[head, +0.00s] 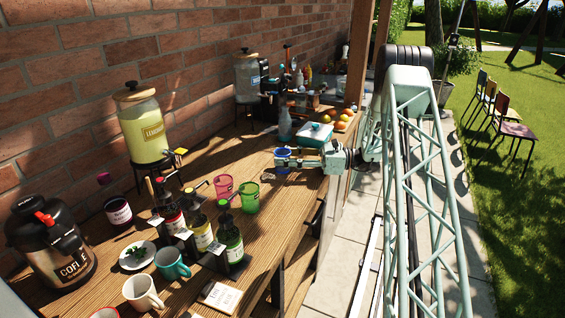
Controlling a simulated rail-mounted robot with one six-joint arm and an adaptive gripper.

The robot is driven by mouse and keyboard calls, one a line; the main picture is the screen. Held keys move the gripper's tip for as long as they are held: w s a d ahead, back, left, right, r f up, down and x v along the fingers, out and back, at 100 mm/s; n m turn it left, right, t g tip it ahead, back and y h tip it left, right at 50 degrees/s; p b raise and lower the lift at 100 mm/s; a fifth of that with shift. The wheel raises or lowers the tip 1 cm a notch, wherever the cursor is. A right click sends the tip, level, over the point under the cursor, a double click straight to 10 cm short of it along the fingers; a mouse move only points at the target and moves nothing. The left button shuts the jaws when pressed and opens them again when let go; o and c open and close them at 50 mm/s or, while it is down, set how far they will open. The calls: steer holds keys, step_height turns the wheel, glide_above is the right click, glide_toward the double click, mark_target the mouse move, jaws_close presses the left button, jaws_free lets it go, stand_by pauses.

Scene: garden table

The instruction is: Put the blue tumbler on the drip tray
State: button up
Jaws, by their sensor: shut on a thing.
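My gripper (288,160) is over the right side of the wooden table, reaching in from the right. It is shut on the blue tumbler (283,154), whose blue rim shows between the fingers. The tumbler looks upright; its lower part is partly hidden by the gripper, and I cannot tell whether it touches the table. I cannot clearly make out the drip tray in this view. A lemonade dispenser (144,125) with a tap stands on a dark stand at the left, and a second clear dispenser (247,75) stands farther back by the wall.
A pink tumbler (223,187) and a green tumbler (248,197) stand left of my gripper. Syrup bottles (230,238) in a black rack, mugs (172,263) and a coffee urn (50,240) fill the front.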

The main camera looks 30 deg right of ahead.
steer(key=shift+r, duration=0.1)
steer(key=shift+r+p, duration=0.55)
steer(key=shift+r, duration=1.1)
steer(key=shift+d+r, duration=0.1)
steer(key=shift+d, duration=0.2)
steer(key=d+r+p, duration=0.1)
steer(key=d+p, duration=0.1)
steer(key=d, duration=1.3)
steer(key=shift+d+r, duration=0.15)
steer(key=shift+d, duration=0.05)
steer(key=shift+w, duration=0.15)
